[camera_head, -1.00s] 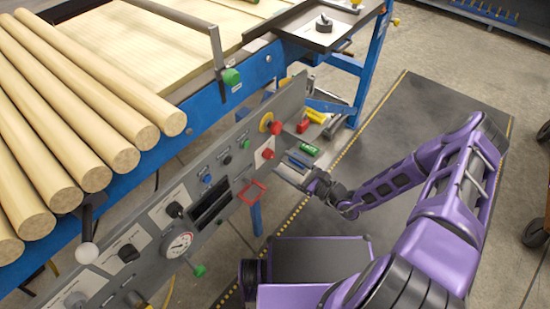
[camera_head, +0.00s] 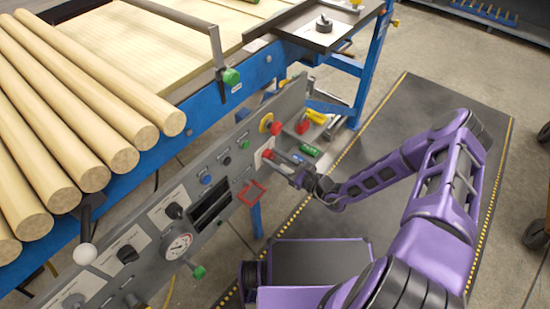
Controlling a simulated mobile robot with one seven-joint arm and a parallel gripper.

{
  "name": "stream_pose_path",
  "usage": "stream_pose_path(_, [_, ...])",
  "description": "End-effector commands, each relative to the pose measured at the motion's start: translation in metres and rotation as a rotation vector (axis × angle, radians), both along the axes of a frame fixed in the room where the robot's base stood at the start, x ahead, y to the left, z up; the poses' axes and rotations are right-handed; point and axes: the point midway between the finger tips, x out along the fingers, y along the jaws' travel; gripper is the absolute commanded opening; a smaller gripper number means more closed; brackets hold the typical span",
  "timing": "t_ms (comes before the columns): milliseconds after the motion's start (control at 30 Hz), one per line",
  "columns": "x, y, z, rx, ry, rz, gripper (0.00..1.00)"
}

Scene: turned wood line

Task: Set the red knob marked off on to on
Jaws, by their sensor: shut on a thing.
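The red knob (camera_head: 267,153) sits on a pale plate on the grey control panel, below the red mushroom button on its yellow disc. My gripper (camera_head: 274,157) reaches the panel from the right, with its fingers shut on the red knob. The fingers cover part of the knob. Its marking and the direction it points are too small to read.
A red mushroom button (camera_head: 276,129) sits just above, and a red square frame (camera_head: 251,192) juts out below left. A gauge (camera_head: 178,245) and black knobs are further left. Wooden rods (camera_head: 75,85) lie on the blue-framed table.

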Motion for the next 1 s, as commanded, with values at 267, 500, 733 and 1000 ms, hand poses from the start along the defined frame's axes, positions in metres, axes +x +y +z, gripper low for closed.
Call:
stream_pose_path(267, [-0.0002,-0.0002,0.0000,0.003,0.004,0.000,0.00])
stream_pose_path(500, [-0.0002,-0.0004,0.0003,0.045,0.058,0.000,0.00])
stream_pose_path(733, [0.0004,-0.0009,0.0006,0.145,0.185,-0.001,0.00])
stream_pose_path(1000, [0.0010,-0.0017,-0.0002,0.300,0.386,-0.001,0.00])
